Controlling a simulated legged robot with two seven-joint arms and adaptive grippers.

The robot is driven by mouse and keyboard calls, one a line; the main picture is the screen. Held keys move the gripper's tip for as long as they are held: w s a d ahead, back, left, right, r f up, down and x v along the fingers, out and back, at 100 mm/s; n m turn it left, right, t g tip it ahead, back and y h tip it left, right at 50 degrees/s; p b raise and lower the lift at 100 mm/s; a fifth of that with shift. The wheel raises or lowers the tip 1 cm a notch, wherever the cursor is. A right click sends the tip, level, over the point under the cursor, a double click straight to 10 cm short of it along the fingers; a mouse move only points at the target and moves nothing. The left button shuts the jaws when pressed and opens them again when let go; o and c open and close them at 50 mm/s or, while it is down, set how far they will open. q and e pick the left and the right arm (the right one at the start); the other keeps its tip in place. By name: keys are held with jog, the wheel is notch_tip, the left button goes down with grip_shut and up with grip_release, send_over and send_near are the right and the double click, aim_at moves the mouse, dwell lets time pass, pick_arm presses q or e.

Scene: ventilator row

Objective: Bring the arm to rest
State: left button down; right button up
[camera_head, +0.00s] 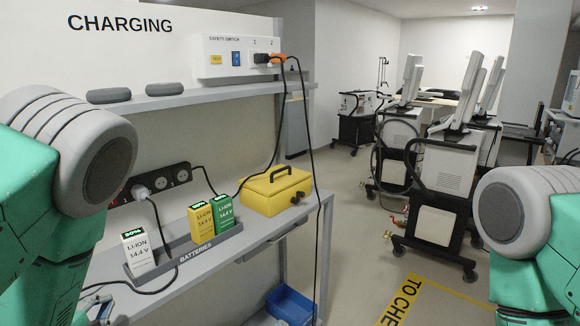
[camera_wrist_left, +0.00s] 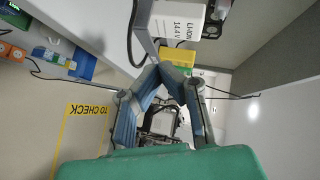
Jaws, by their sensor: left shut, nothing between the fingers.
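My left arm (camera_head: 70,150) comes in at the left edge of the head view, beside the charging bench. A small part of my left gripper (camera_head: 98,309) shows low at the left, near the bench's front edge. In the left wrist view the left gripper's fingers (camera_wrist_left: 166,72) meet at their tips, with nothing between them.
The bench (camera_head: 265,232) carries a battery rack (camera_head: 190,250) with white, yellow and green batteries, and a yellow case (camera_head: 275,190). A charging cable (camera_head: 155,290) loops over its front. A blue bin (camera_head: 290,304) is below.

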pick_arm(q)
jog(key=s+a+f+n+g, duration=0.1)
jog(key=s+f+n+g, duration=0.25)
jog(key=f, duration=0.45)
jog(key=s+d+f+n+g, duration=0.2)
jog(key=s+f, duration=0.3)
jog(key=s, duration=0.3)
jog(key=s+d+f+n+g+h+b, duration=0.1)
jog(key=s+d+f+n+g, duration=0.2)
jog(key=s, duration=0.5)
jog(key=s+d+f+n+g+b, duration=0.1)
jog(key=s+d+f+n+g, duration=0.2)
jog(key=s+f+n+g, duration=0.2)
jog(key=s+f, duration=0.3)
jog(key=shift+s+g+h, duration=0.35)
jog(key=shift+h, duration=0.05)
pick_arm(e)
jog(key=shift+a+f, duration=0.75)
jog(key=shift+f, duration=0.3)
jog(key=shift+d, duration=0.1)
pick_arm(q)
jog(key=shift+d+r, duration=0.1)
jog(key=shift+d, duration=0.25)
pick_arm(e)
jog(key=shift+d+f, duration=0.1)
jog(key=shift+d, duration=0.2)
pick_arm(q)
jog(key=shift+a, duration=0.2)
pick_arm(e)
jog(key=shift+a, duration=0.25)
